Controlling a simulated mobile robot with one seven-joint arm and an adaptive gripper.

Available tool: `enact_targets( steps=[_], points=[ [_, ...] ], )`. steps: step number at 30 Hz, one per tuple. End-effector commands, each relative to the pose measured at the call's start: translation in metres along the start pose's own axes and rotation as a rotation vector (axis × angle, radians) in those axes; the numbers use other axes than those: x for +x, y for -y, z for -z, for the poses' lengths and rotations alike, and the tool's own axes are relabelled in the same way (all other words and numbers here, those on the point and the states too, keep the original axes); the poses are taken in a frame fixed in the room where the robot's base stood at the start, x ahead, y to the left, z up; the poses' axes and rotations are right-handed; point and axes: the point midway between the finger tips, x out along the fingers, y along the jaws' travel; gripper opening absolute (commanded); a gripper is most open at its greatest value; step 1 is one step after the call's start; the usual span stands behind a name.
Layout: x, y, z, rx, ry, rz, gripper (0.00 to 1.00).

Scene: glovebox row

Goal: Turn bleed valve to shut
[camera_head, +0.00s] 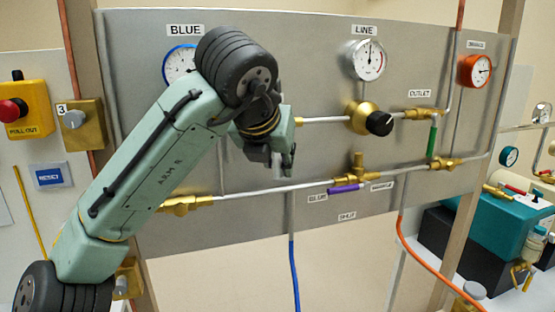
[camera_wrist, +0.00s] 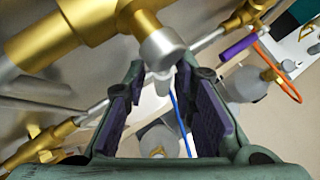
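My gripper (camera_head: 280,160) hangs in front of the grey panel, left of the regulator. In the wrist view its two dark finger pads stand apart, and the gripper (camera_wrist: 163,88) is open. A brass fitting (camera_wrist: 75,32) with a grey round cap (camera_wrist: 162,46) and a pale stem lies just beyond the fingertips, the stem showing in the gap between them. I cannot tell whether they touch. This may be the bleed valve; no bleed label is readable, and my arm hides that part of the panel in the head view.
The selector's purple handle (camera_head: 346,188) lies along the lower pipe. A regulator with a black knob (camera_head: 380,123) and an outlet valve with a green handle (camera_head: 433,138) are to the right. A blue hose (camera_head: 294,270) and an orange hose (camera_head: 425,265) hang below.

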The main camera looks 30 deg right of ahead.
Motion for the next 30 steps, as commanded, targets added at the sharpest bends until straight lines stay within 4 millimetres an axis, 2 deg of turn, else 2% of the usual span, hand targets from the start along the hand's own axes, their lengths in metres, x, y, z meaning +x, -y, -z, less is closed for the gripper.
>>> enact_targets(
  steps=[10,14,17,24,30],
  points=[
    [0.0,0.001,0.001,0.0,-0.001,0.002,0.32],
    [-0.007,0.001,0.0,0.001,0.0,0.002,0.32],
    [-0.021,0.001,0.0,0.001,0.001,0.001,0.32],
    [-0.073,0.001,0.0,0.0,0.002,0.0,0.32],
    [-0.106,0.0,0.0,0.0,0.0,-0.002,0.32]
  ],
)
